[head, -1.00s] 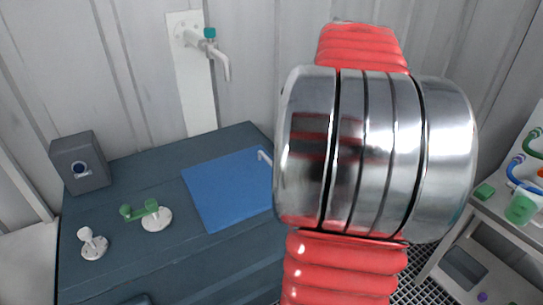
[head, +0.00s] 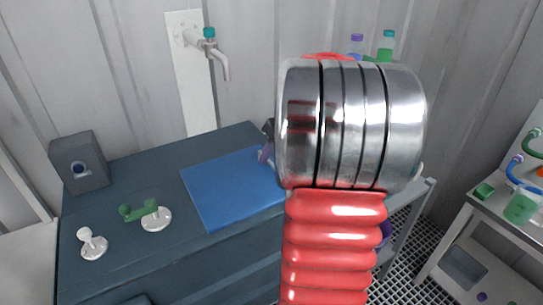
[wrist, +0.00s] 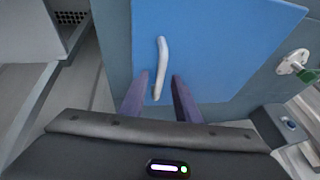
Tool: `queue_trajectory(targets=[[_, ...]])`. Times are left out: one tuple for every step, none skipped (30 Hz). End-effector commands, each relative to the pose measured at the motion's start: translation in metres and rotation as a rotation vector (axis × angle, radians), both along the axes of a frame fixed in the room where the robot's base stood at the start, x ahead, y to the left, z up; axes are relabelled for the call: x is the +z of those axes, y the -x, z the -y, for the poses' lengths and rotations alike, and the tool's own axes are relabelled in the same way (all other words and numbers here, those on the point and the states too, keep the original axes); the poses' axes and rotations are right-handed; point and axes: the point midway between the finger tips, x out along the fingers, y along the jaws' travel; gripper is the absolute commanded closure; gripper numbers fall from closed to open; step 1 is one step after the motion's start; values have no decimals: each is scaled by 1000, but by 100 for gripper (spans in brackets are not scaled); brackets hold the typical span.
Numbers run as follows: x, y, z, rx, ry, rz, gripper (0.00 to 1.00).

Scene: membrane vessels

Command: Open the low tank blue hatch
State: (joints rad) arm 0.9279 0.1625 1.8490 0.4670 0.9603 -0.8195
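The blue hatch (head: 230,190) lies flat, apparently closed, on top of the low dark blue-grey tank (head: 130,185). It also shows in the wrist view (wrist: 220,45), with its pale curved handle (wrist: 161,62) near one edge. My gripper (wrist: 160,82) is open, its two purple fingers apart on either side of the handle's lower end in the picture. I cannot tell whether the fingertips reach down around the handle. In the head view my arm hides most of the gripper (head: 267,150), and the handle cannot be made out.
A green lever valve (head: 148,212), a white knob (head: 92,243) and a grey box (head: 80,163) stand on the tank's left part. A wall tap (head: 212,50) is behind it. Bottles (head: 386,46) stand beyond my arm. A side table (head: 500,205) is at the right.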

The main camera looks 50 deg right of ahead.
Motion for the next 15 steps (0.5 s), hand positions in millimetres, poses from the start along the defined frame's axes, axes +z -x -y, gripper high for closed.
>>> queue_trajectory(targets=[[-1,-1,0,0,0,0,71],[-1,-1,0,0,0,0,71],[-1,-1,0,0,0,0,71],[-1,-1,0,0,0,0,71],[-1,-1,0,0,0,0,71],[-1,-1,0,0,0,0,71],[-1,-1,0,0,0,0,71],[-1,-1,0,0,0,0,71],[-1,-1,0,0,0,0,72],[-1,-1,0,0,0,0,74],[-1,-1,0,0,0,0,76],[-1,-1,0,0,0,0,79],[-1,-1,0,0,0,0,81],[-1,-1,0,0,0,0,83],[-1,-1,0,0,0,0,86]])
